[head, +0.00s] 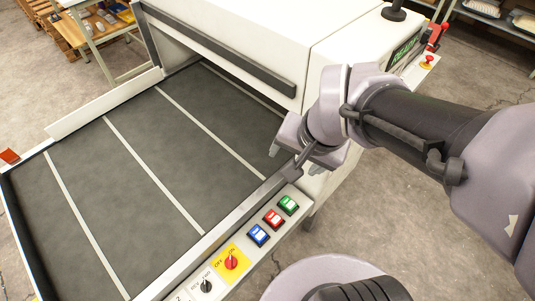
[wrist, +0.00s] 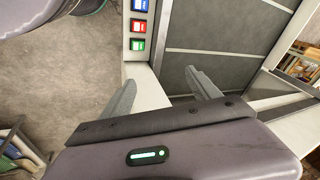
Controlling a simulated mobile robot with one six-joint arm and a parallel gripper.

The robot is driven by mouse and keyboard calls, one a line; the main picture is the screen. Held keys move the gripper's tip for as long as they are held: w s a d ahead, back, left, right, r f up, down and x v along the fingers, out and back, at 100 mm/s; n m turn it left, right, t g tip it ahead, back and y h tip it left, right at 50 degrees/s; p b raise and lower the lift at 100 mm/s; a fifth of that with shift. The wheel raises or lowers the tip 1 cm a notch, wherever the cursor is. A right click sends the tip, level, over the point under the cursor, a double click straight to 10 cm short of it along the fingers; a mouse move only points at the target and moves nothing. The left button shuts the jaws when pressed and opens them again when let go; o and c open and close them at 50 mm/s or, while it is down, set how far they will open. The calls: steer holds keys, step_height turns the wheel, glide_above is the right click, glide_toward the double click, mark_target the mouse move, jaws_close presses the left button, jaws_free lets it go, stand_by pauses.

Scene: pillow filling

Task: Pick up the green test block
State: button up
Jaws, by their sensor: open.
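I see no loose green block for certain in either view. The only clear green item near me is a green square button (head: 288,204) on the machine's front panel, also in the wrist view (wrist: 137,44). It is in a row with a red button (head: 273,218) and a blue button (head: 258,235). My gripper (head: 295,161) is open and empty above the panel's far end, beside the conveyor edge. In the wrist view its two fingers (wrist: 160,78) are spread apart, with the green button beyond the left finger.
A dark conveyor belt (head: 150,165) with pale cross strips fills the left. The white machine housing (head: 240,30) stands behind it. A red knob on a yellow plate (head: 231,262) is on the panel. Concrete floor (head: 390,215) is open at the right.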

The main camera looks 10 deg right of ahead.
steer(key=w+d+f+m+g+p, duration=0.1)
steer(key=w+f+m+p, duration=0.15)
steer(key=w+p, duration=0.2)
steer(key=g+p, duration=0.2)
steer(key=p, duration=0.1)
glide_above(288, 203)
step_height(288, 203, down, 6)
steer(key=r, duration=0.1)
steer(key=shift+m+g+h, duration=0.5)
steer(key=shift+m, duration=0.35)
steer(key=f, duration=0.6)
steer(key=f+b, duration=0.1)
steer(key=f, duration=1.3)
steer(key=shift+w+d+f, duration=0.15)
steer(key=shift+d+f, duration=0.1)
steer(key=shift+d, duration=0.05)
steer(key=f+b, duration=0.1)
steer(key=f, duration=0.1)
steer(key=f+b, duration=0.1)
steer(key=f, duration=0.2)
steer(key=shift+a+f, duration=0.2)
steer(key=shift+f, duration=0.15)
steer(key=shift+r, duration=0.1)
steer(key=shift+c, duration=0.2)
steer(key=c, duration=1.4)
